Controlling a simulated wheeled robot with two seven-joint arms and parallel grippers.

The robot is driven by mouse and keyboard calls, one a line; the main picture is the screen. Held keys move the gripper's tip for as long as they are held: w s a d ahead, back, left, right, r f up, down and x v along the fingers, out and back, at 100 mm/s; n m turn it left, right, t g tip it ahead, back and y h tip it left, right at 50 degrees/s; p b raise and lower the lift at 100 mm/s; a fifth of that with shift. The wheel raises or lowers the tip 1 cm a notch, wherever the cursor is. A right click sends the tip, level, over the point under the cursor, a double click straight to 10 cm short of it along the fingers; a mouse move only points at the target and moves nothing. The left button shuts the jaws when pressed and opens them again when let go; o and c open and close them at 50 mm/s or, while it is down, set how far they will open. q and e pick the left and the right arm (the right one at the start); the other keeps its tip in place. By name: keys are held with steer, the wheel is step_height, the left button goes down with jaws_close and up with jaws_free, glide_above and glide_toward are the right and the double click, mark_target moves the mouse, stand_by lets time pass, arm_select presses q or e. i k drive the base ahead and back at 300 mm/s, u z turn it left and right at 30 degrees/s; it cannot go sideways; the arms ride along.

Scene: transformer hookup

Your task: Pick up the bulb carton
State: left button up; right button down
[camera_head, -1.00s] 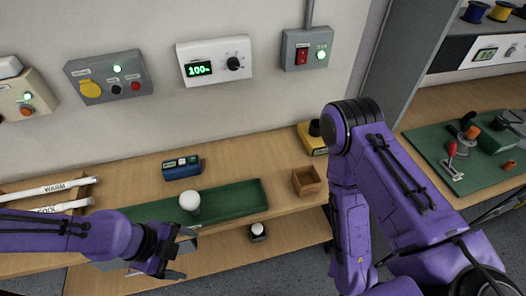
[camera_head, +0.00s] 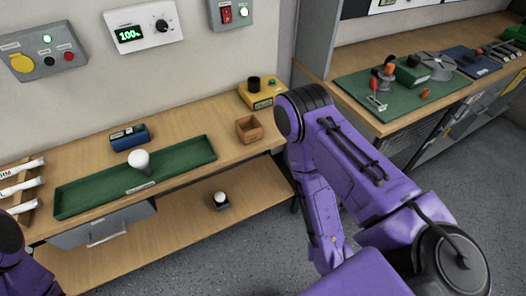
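I cannot make out for sure which thing is the bulb carton. A small open brown box (camera_head: 249,129) stands near the right end of the wooden bench, and a small dark blue box (camera_head: 129,137) lies behind the green tray (camera_head: 70,199). A white bulb (camera_head: 139,160) stands in the tray, and another white bulb (camera_head: 220,197) sits in a dark holder on the lower shelf. Only a purple piece of my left arm shows at the lower left; its gripper is out of view. My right arm is folded at the right, and its gripper does not show.
A yellow box (camera_head: 262,92) with a black knob stands at the bench's back right. A second bench at the right carries a green mat (camera_head: 440,98) with tools and a green box (camera_head: 411,70). White tubes (camera_head: 20,188) lie at the left. Grey floor is open between.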

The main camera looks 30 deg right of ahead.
mark_target(249, 129)
steer(key=u, duration=0.05)
steer(key=k, duration=0.6)
steer(key=z, duration=1.25)
steer(key=i, duration=1.4)
steer(key=u, duration=0.85)
steer(key=i, duration=0.3)
steer(key=u, duration=0.3)
